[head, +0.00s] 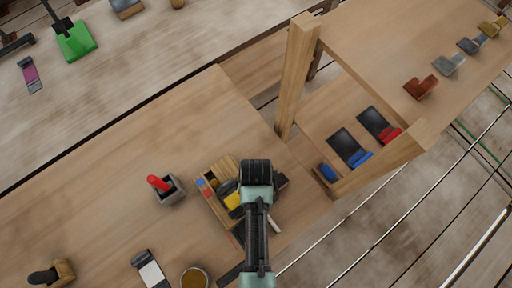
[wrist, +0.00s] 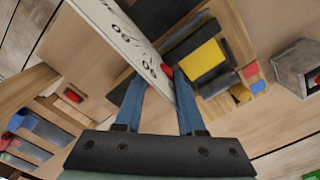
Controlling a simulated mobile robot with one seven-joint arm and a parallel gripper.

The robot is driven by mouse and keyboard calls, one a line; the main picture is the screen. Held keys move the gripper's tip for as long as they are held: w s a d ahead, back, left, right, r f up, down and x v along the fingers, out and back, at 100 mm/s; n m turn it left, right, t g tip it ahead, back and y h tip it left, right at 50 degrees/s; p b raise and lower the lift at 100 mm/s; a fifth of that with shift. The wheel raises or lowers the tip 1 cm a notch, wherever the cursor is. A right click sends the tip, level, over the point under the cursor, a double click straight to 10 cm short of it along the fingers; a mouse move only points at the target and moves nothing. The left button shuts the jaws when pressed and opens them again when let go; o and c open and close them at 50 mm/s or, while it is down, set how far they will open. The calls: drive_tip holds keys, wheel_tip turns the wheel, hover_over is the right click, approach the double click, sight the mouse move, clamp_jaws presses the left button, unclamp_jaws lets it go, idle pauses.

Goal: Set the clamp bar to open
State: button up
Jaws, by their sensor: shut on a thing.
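My gripper, with two blue fingers (wrist: 160,95), points down beside the wooden tray (wrist: 236,22). In the head view the plate is a thin white strip (head: 274,224) right of my arm. How the bar is set cannot be seen.
The tray holds a yellow block (wrist: 204,58) and dark pieces. A grey holder with a red handle (head: 166,188) stands to its left. A wooden frame (head: 296,80) rises at the right, near blue and red-handled tools (head: 350,147).

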clamp_jaws()
idle(0.8)
drive_tip(key=w+d, duration=0.1)
drive_tip(key=d, duration=0.1)
drive_tip(key=w+d+b, duration=0.1)
drive_tip(key=w+d, duration=0.3)
drive_tip(key=shift+d+b, duration=0.25)
drive_tip(key=shift+b, duration=0.05)
drive_tip(key=shift+w+d, duration=0.15)
drive_tip(key=shift+d, duration=0.25)
drive_tip(key=shift+r, duration=0.1)
drive_tip(key=o, duration=1)
unclamp_jaws()
drive_tip(key=shift+w+d, duration=0.1)
drive_tip(key=shift+c, duration=0.2)
